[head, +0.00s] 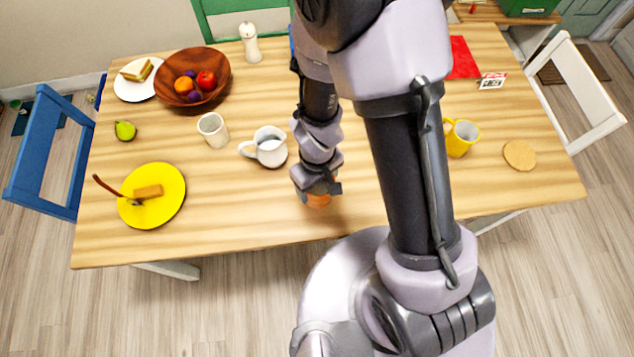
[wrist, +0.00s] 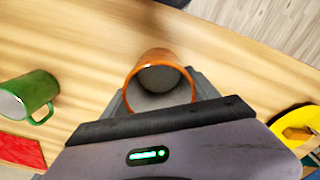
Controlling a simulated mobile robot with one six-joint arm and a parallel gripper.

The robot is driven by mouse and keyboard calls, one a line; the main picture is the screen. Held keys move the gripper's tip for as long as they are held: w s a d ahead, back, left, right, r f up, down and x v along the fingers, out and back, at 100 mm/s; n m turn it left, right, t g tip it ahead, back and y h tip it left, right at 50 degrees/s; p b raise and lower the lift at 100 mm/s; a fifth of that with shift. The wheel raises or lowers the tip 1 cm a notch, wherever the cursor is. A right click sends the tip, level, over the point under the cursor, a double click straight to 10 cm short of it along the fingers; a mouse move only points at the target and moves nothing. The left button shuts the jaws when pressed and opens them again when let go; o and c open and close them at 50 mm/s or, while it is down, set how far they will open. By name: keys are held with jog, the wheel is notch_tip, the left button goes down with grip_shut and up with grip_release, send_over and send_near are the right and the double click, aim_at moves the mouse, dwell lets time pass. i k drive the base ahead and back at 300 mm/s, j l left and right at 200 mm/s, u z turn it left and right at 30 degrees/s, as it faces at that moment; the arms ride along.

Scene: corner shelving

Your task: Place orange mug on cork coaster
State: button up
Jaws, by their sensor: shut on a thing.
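The orange mug (wrist: 160,66) is between my gripper's fingers in the wrist view, its open rim toward the camera. In the head view only a small part of the orange mug (head: 318,200) shows below my gripper (head: 317,188), near the table's front edge. My gripper (wrist: 165,92) is shut on it. Whether the mug touches the table is unclear. The cork coaster (head: 519,155) is a round tan disc lying bare on the table at the right, well apart from my gripper. The coaster is not in the wrist view.
A yellow mug (head: 461,138) stands left of the coaster. A white mug (head: 268,147), a white cup (head: 213,130) and a yellow plate (head: 170,209) with food are on the left. A green mug (wrist: 28,96) shows in the wrist view. My arm hides the table's middle.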

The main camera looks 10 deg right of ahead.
aim_at(518, 149)
jog(key=l+z, duration=0.25)
jog(key=l, duration=0.15)
jog(key=i+l+z, duration=0.2)
jog(key=l, duration=0.25)
jog(key=l+z, duration=0.25)
jog(key=l, duration=0.15)
jog(key=i+l+z, duration=0.2)
jog(key=l, duration=0.2)
jog(key=l+z, duration=0.25)
jog(key=i+l, duration=0.05)
jog(key=l, duration=0.05)
